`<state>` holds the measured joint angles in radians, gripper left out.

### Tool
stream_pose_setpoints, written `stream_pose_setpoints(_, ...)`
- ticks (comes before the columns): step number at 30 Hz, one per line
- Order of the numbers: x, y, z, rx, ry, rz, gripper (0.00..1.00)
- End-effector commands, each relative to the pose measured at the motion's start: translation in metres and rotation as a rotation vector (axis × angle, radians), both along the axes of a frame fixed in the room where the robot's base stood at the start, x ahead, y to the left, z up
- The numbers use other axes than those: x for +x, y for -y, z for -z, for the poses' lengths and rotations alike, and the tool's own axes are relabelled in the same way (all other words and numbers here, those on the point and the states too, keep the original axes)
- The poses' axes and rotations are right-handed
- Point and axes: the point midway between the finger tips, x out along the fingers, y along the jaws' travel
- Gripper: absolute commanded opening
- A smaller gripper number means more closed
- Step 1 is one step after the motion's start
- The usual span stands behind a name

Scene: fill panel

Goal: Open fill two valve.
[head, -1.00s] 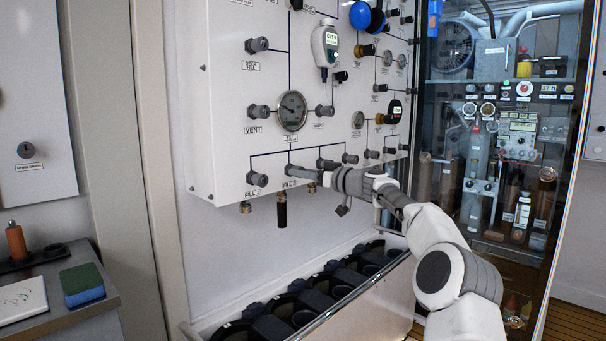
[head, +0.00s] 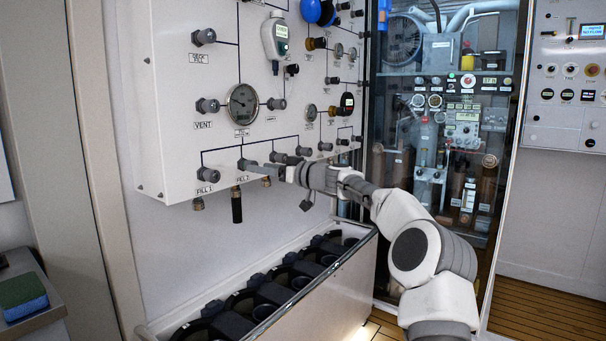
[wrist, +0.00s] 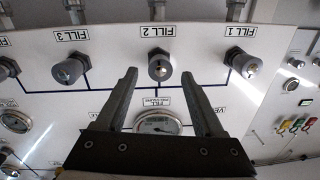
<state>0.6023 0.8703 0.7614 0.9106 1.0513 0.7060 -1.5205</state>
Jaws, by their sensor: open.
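The fill two valve is a small grey round knob (head: 244,164) low on the white panel, above its FILL 2 label. In the wrist view, which is upside down, the fill two knob (wrist: 159,68) lies between the tips of my two fingers in the picture. My gripper (wrist: 160,76) is open, with nothing between its fingers lower down. In the head view my gripper (head: 261,170) reaches in from the right at the knob, and its fingers partly cover it. I cannot tell whether the fingers touch the knob.
The fill one knob (head: 208,174) sits to the left and the fill three knob (wrist: 68,72) on the other side. A round gauge (head: 242,104) is above. A trough with dark round holders (head: 365,240) stands below. A glass cabinet is at the right.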

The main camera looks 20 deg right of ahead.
Motion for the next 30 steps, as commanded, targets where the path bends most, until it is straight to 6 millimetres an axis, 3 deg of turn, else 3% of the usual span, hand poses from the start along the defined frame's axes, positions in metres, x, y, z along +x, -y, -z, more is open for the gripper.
stream_pose_setpoints(21, -0.096, 0.079, -0.001, -0.001, -0.001, 0.003, 0.70)
stream_pose_setpoints(30, -0.112, 0.091, -0.002, -0.001, 0.001, 0.001, 0.70)
